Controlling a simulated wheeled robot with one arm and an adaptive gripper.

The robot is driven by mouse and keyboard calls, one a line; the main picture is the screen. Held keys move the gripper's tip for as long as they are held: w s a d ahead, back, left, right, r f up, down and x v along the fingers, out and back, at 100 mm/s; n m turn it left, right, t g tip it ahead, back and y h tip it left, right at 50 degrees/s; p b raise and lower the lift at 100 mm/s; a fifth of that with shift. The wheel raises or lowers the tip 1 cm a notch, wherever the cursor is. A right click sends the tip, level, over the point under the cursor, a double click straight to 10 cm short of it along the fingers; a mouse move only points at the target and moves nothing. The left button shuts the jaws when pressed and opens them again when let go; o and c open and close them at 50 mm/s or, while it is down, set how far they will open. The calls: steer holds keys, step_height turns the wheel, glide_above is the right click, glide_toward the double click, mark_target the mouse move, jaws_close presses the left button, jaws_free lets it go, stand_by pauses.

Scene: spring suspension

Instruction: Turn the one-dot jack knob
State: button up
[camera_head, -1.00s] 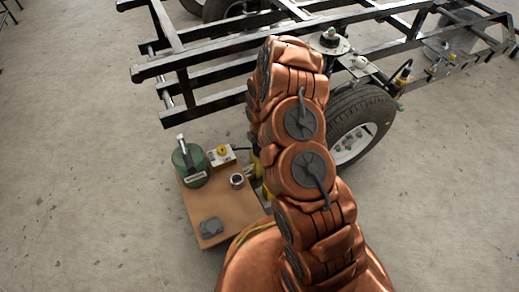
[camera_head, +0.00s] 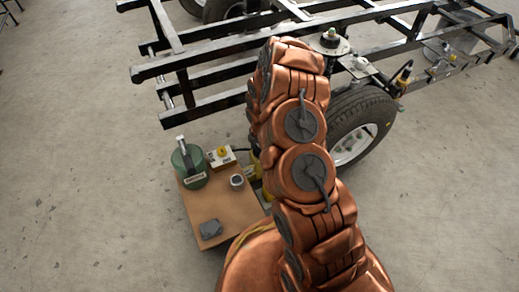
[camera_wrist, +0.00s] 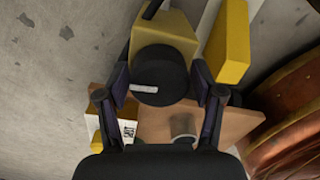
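A round black knob (camera_wrist: 160,76) with a white mark on its left half sits on a yellow block (camera_wrist: 176,33) in the wrist view. I see no dots, so I cannot tell whether it is the one-dot knob. My gripper (camera_wrist: 160,86) has one finger on each side of the knob, and both appear to touch its sides. In the head view my arm hides the knob and the gripper; only a sliver of yellow jack (camera_head: 254,166) shows beside the arm.
A brown board (camera_head: 215,207) holds a green canister (camera_head: 190,167), a yellow-and-white box (camera_head: 222,157), a small round metal part (camera_head: 237,181) and a grey piece (camera_head: 210,229). A black frame (camera_head: 215,106) and a wheel (camera_head: 365,120) stand behind my arm. Another yellow block (camera_wrist: 229,45) is right of the knob.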

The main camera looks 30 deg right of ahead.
steer(key=shift+o, duration=0.9)
steer(key=shift+r, duration=0.1)
step_height(320, 180, up, 12)
stand_by(0.4)
